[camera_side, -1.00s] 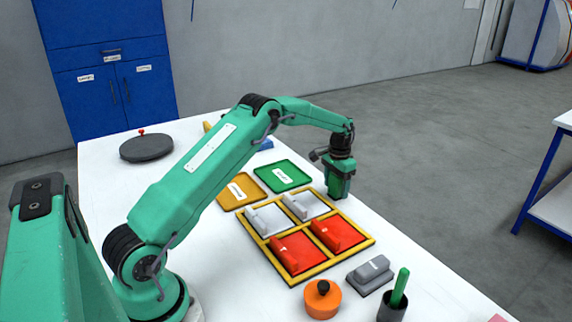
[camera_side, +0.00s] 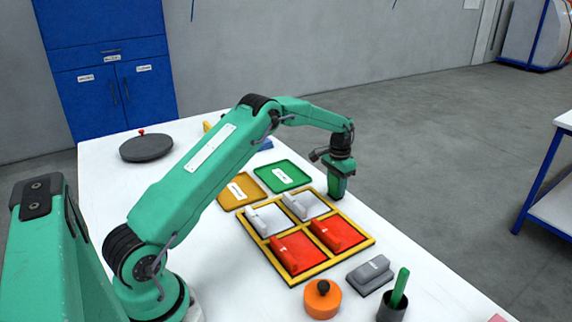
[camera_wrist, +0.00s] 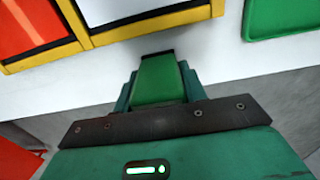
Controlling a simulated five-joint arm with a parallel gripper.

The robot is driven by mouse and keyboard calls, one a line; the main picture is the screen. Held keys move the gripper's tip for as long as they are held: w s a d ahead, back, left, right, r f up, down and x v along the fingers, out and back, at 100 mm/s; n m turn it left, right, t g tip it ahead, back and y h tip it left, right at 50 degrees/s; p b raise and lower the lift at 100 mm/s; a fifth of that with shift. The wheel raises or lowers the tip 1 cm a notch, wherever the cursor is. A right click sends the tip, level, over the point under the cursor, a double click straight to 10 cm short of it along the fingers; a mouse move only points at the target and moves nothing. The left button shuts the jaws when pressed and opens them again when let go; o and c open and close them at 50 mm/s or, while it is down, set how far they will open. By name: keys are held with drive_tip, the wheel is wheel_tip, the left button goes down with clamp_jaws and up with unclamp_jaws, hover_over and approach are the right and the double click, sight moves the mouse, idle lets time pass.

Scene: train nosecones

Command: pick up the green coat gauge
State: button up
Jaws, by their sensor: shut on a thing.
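The green coat gauge (camera_wrist: 160,80) shows in the wrist view as a green block with a dark far edge. It sits between the two teal fingers of my gripper (camera_wrist: 158,92), which is shut on it. In the side view my gripper (camera_side: 338,190) points down at the table's right edge, just right of the yellow-framed rack. The gauge cannot be told apart from the green fingers there. Whether it touches the table is unclear.
The yellow-framed rack (camera_side: 333,266) holds white and red panels. Left of my gripper are a green tray (camera_side: 270,177) and an ochre tray (camera_side: 229,201). A grey block (camera_side: 370,275), an orange knobbed pot (camera_side: 322,299) and a dark cup (camera_side: 390,311) with a green stick stand in front.

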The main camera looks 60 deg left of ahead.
drive_tip(key=shift+r, duration=0.2)
drive_tip(key=shift+r, duration=0.65)
drive_tip(key=r, duration=0.3)
drive_tip(key=shift+d, duration=0.3)
drive_tip(key=s+d+r, duration=0.3)
drive_tip(key=d+r, duration=0.3)
drive_tip(key=d, duration=0.4)
drive_tip(key=shift+d+r, duration=0.2)
drive_tip(key=shift+d, duration=0.15)
drive_tip(key=shift+a, duration=0.1)
drive_tip(key=s+a+n, duration=0.2)
drive_tip(key=s+a, duration=0.1)
drive_tip(key=s, duration=0.3)
drive_tip(key=s+a+f+n, duration=0.1)
drive_tip(key=s+a+n, duration=0.1)
drive_tip(key=s+a, duration=0.2)
drive_tip(key=s+a+f+n, duration=0.1)
drive_tip(key=s+a, duration=0.3)
drive_tip(key=s, duration=0.6)
drive_tip(key=shift+s+f+n, duration=0.15)
drive_tip(key=shift+n, duration=0.35)
